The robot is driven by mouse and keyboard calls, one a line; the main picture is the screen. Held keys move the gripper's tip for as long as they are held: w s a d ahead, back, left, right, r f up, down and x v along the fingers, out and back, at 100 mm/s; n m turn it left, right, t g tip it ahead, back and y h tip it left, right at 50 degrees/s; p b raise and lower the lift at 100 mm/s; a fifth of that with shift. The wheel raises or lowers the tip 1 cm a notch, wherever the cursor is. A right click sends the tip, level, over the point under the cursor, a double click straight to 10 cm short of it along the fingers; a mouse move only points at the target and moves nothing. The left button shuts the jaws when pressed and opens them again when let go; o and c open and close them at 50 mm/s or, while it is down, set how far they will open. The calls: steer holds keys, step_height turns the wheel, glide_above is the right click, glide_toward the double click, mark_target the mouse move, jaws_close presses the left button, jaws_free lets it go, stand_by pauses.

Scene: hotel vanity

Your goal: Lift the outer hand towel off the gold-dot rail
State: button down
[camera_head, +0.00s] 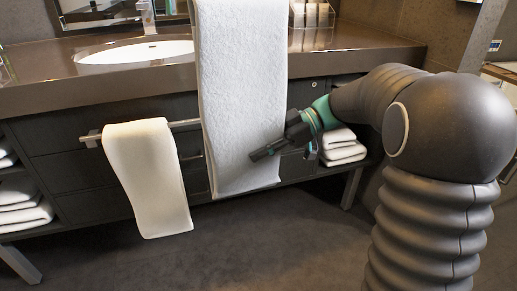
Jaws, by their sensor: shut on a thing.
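A small white hand towel (148,175) hangs folded over a metal rail (186,123) in front of the vanity. A larger white towel (240,95) hangs to its right and runs up past the top of the picture. It covers part of the rail, so its upper end is hidden. My gripper (265,153) comes in from the right, with its fingers against the lower front of the larger towel. It is shut on this towel, though the fingertips are small and the exact grip is hard to see. I cannot make out a gold dot on the rail.
The brown counter (100,86) with a white basin (135,52) and a faucet (147,16) lies behind. Folded towels sit on shelves at left (25,213) and right (343,152). A clear holder (312,14) stands on the counter. The floor (250,250) in front is clear.

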steer(key=s+d+r+b, duration=0.2)
steer(key=s+b, duration=0.2)
steer(key=s, duration=0.3)
steer(key=shift+s, duration=0.35)
stand_by(0.4)
steer(key=shift+d, duration=0.1)
steer(key=shift+s, duration=0.1)
